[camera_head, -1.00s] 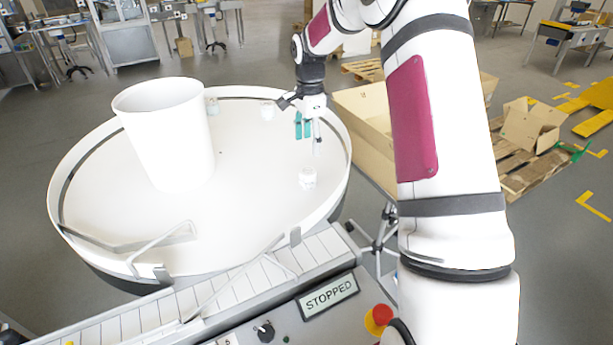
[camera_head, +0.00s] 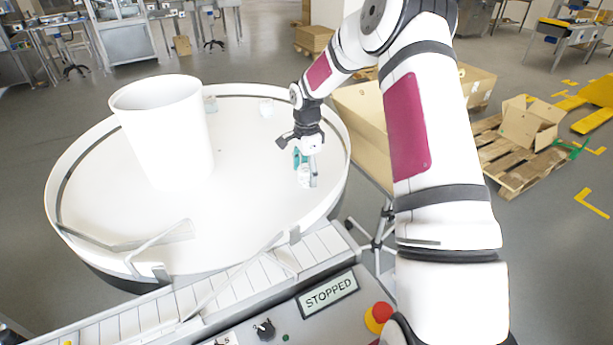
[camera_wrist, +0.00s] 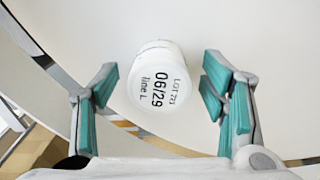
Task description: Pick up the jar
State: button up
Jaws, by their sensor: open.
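A small white jar (camera_wrist: 157,82) with the printed text "LOT", "06/29" and "line L" on its lid lies between the teal finger pads in the wrist view. In the head view the jar (camera_head: 304,180) stands on the white round table (camera_head: 240,210), near its right rim and partly hidden by the fingers. My gripper (camera_head: 304,166) points down over the jar. Its fingers (camera_wrist: 167,98) are open on both sides of the jar, with gaps on each side.
A large white cylinder (camera_head: 168,135) stands on the table's left part. A raised rim and wire guides (camera_head: 160,245) border the table. Cardboard boxes (camera_head: 365,125) stand to the right.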

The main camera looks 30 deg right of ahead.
jog(key=shift+c, duration=0.2)
jog(key=c, duration=1.3)
jog(key=shift+o, duration=0.2)
